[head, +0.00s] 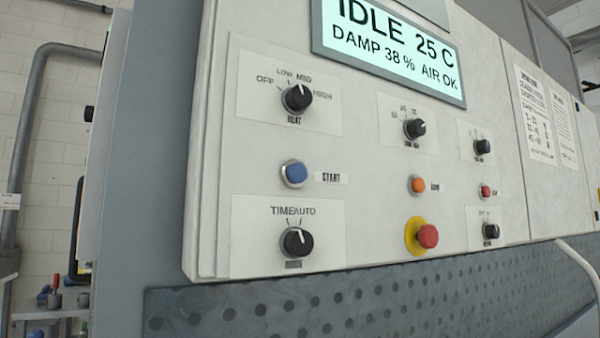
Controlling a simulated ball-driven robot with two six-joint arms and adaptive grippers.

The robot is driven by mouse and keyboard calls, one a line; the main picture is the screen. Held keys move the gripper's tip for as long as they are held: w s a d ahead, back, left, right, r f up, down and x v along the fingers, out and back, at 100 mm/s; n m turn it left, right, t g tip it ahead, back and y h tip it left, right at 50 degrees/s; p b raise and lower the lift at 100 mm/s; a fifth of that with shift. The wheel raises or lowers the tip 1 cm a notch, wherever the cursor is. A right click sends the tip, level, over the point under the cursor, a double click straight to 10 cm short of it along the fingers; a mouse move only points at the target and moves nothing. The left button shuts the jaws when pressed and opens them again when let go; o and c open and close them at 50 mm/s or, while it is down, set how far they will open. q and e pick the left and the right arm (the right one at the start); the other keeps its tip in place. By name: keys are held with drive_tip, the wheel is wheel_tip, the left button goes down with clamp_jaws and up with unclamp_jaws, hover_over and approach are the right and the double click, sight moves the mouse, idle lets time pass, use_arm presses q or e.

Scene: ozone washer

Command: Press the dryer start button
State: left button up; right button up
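The blue round button (295,173) sits on the light control panel (360,206), with a label reading START (331,177) just to its right. A display (390,50) at the top reads IDLE 25 C, DAMP 38 %, AIR OK. A black heat knob (298,97) is above the blue button, and a black knob marked TIME and AUTO (297,242) is below it. Neither of my grippers shows in the head view, and nothing covers the blue button.
To the right are an orange button (417,184), a small red button (485,191), a red mushroom button (427,236) on a yellow ring, and several more black knobs. A perforated grey surface (340,308) runs below the panel. Space before the panel looks clear.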

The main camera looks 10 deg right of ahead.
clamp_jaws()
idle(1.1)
